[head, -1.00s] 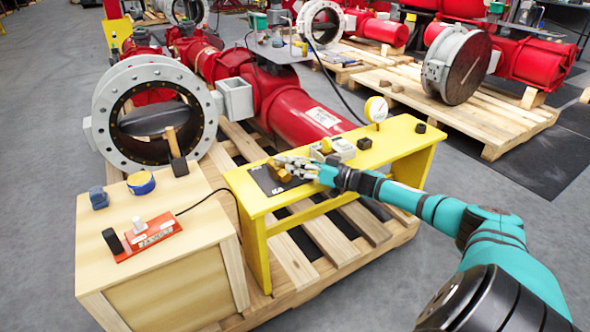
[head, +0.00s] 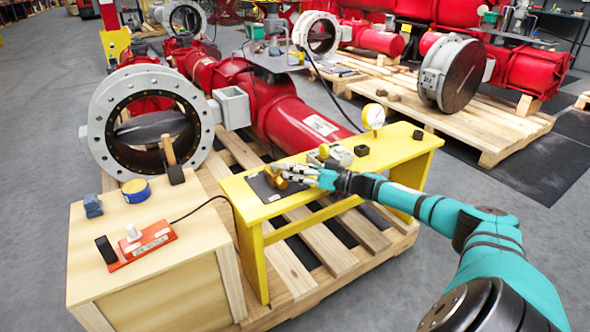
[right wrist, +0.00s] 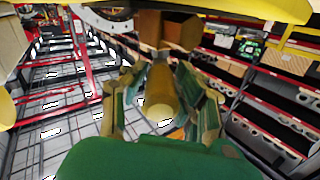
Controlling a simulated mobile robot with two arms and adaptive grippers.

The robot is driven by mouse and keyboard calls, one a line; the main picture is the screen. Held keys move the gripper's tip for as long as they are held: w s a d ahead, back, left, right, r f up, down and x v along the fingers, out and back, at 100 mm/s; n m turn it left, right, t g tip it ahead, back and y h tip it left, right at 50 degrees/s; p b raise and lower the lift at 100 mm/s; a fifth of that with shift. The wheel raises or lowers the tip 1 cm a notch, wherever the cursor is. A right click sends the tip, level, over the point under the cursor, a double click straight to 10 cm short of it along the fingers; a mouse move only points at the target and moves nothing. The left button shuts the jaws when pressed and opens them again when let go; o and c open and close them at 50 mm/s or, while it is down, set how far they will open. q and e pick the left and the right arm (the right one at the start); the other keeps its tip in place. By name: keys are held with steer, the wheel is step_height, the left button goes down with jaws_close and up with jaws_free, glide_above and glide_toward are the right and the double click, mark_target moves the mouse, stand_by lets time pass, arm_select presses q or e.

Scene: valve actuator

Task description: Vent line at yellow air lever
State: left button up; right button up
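The yellow bench (head: 408,150) carries a black mat (head: 262,189), a round white-faced gauge (head: 373,117) and a small pale device (head: 342,155) with a yellow part (head: 324,151) on it. No clear lever shape can be made out on that device. A brass fitting (head: 277,181) is over the mat. My right gripper (head: 292,171) is at it, just left of the pale device. In the right wrist view the brass fitting (right wrist: 161,92) sits between the fingers (right wrist: 160,75), which look closed on its sides. Whether it touches the mat is unclear. My left gripper is not in view.
A large flanged valve (head: 103,138) and red actuator (head: 290,115) stand behind the bench.

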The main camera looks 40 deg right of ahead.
steer(key=o, duration=0.3)
steer(key=shift+v, duration=6)
